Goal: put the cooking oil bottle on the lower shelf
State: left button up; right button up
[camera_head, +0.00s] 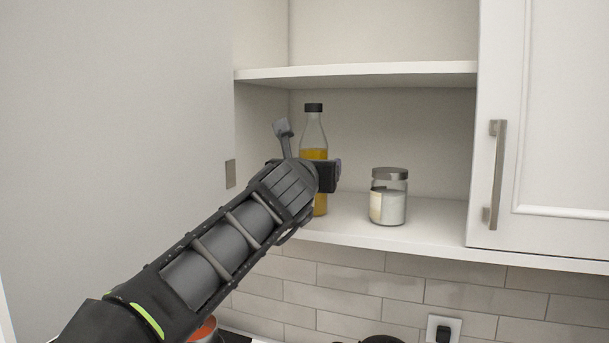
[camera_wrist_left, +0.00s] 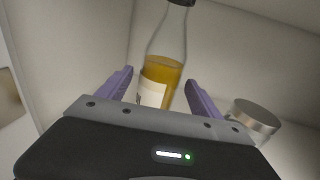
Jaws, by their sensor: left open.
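The cooking oil bottle (camera_head: 314,135), clear with a dark cap and golden oil, stands upright on the lower shelf (camera_head: 435,222) of the open cabinet. My left gripper (camera_head: 308,150) is at the bottle and hides part of its lower body in the head view. In the left wrist view the bottle (camera_wrist_left: 163,75) with a pale label is between the two spread fingers of the gripper (camera_wrist_left: 160,90). The fingers look apart from the bottle. The bottle's base is hidden in the wrist view. My right gripper is in neither view.
A glass jar (camera_head: 388,200) with a grey lid stands on the lower shelf to the right of the bottle. The upper shelf (camera_head: 355,72) is above the bottle. A closed cabinet door (camera_head: 560,120) is at the right, an open door (camera_head: 115,120) at the left.

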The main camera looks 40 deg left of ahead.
pick_arm(q)
jog(key=b+v, duration=0.2)
jog(key=v, duration=0.8)
jog(key=shift+a, duration=0.1)
